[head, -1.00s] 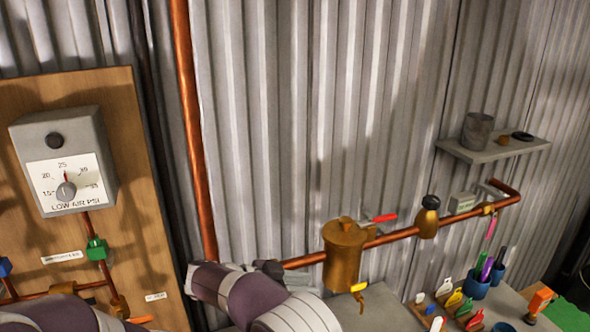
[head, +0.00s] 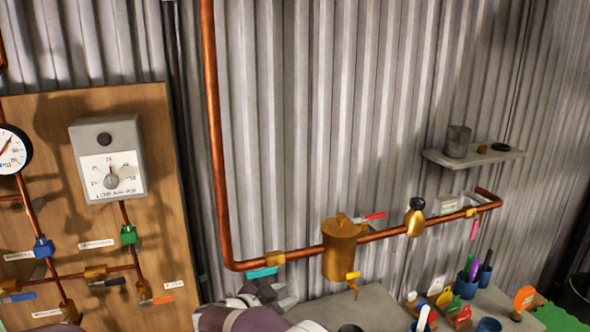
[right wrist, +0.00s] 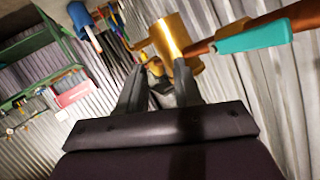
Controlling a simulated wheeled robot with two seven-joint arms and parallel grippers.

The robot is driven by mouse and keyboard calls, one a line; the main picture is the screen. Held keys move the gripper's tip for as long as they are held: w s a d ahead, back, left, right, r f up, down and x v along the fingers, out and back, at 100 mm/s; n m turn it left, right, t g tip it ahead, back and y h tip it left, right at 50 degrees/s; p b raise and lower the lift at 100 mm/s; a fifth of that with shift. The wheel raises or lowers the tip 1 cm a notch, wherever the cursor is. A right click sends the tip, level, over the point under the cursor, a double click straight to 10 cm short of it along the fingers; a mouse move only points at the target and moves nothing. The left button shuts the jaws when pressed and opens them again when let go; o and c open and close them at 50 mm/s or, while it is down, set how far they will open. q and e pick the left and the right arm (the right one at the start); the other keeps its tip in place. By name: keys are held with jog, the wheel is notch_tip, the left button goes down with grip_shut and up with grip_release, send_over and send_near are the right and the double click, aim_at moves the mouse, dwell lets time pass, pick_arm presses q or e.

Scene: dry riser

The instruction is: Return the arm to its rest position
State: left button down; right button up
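My right arm comes in at the bottom centre of the head view. Its dark gripper (head: 266,292) is below the copper pipe, close under a teal handle (head: 262,273). The right wrist view shows its two fingers (right wrist: 160,70) apart, with nothing visibly held between them. The brass cylinder (right wrist: 172,38) appears beyond the fingertips, and the teal handle (right wrist: 254,37) is to their right, apart from them. My left gripper is not in view.
The copper pipe (head: 218,170) runs down the corrugated wall, then right past the brass cylinder (head: 340,250). A grey bench (head: 375,305) with tags and blue cups lies below. A wooden panel (head: 165,235) with a gauge and valves is on the left. A shelf (head: 440,158) is at right.

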jog(key=s+a+f+n+y, duration=0.3)
jog(key=a+f+n+y, duration=0.1)
jog(key=n+y, duration=0.55)
jog(key=s+d+f+n+g+y+b, duration=0.1)
jog(key=s+d+f+g, duration=0.1)
jog(key=s+d+g, duration=0.3)
jog(key=s+d+f+n+g+y, duration=0.1)
jog(key=s+d+f+n, duration=0.2)
jog(key=s, duration=0.5)
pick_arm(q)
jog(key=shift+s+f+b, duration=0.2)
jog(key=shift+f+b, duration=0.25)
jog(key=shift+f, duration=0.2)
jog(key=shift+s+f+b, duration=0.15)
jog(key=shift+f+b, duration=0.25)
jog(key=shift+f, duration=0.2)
pick_arm(e)
jog(key=s+d+r+m+g+h, duration=0.1)
jog(key=s+d+r+g+h, duration=0.1)
jog(key=s+d, duration=1.3)
jog(key=shift+d+g+h, duration=0.45)
jog(key=shift+d+g, duration=0.25)
jog(key=shift+d, duration=0.4)
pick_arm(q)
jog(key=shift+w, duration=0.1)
pick_arm(e)
jog(key=shift+m, duration=0.25)
jog(key=shift+s, duration=0.1)
